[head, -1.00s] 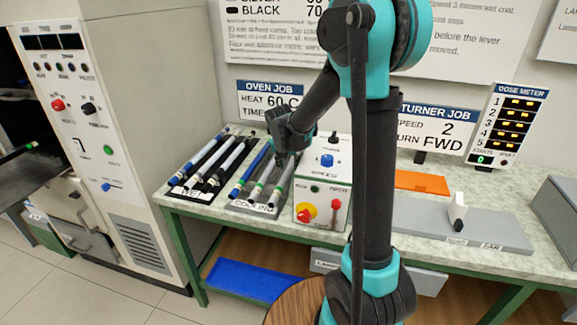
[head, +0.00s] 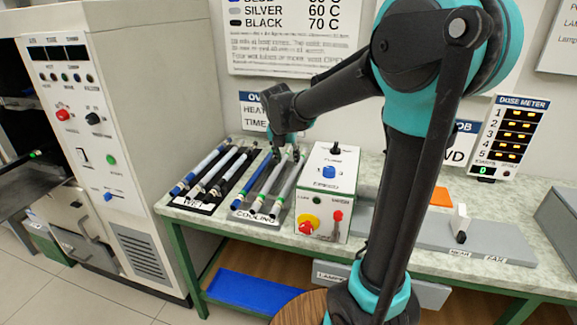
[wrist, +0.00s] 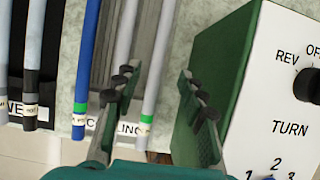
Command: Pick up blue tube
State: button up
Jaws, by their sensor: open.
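Blue tube (head: 259,176) lies leftmost in the cooling rack (head: 243,213), with a green band near its front end. It also shows in the wrist view (wrist: 86,50), left of both fingers. Two silver tubes lie to its right in that rack. My gripper (head: 286,153) is open over the back part of the cooling rack. In the wrist view its fingers (wrist: 160,92) are spread on either side of the rightmost silver tube (wrist: 160,50), holding nothing. Another blue tube (head: 200,165) lies at the left of the wet rack (head: 203,207).
A green-sided control box (head: 325,190) stands close to the right of the cooling rack. It also shows beside my right finger in the wrist view (wrist: 230,60). The wet rack also holds silver and black tubes. The white oven cabinet (head: 120,110) stands left.

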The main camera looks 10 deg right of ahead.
aim_at(184, 182)
jog(key=i+j, duration=0.2)
jog(key=j, duration=0.2)
jog(key=i+j, duration=0.2)
jog(key=j, duration=0.2)
jog(key=i+j, duration=0.2)
jog(key=j, duration=0.2)
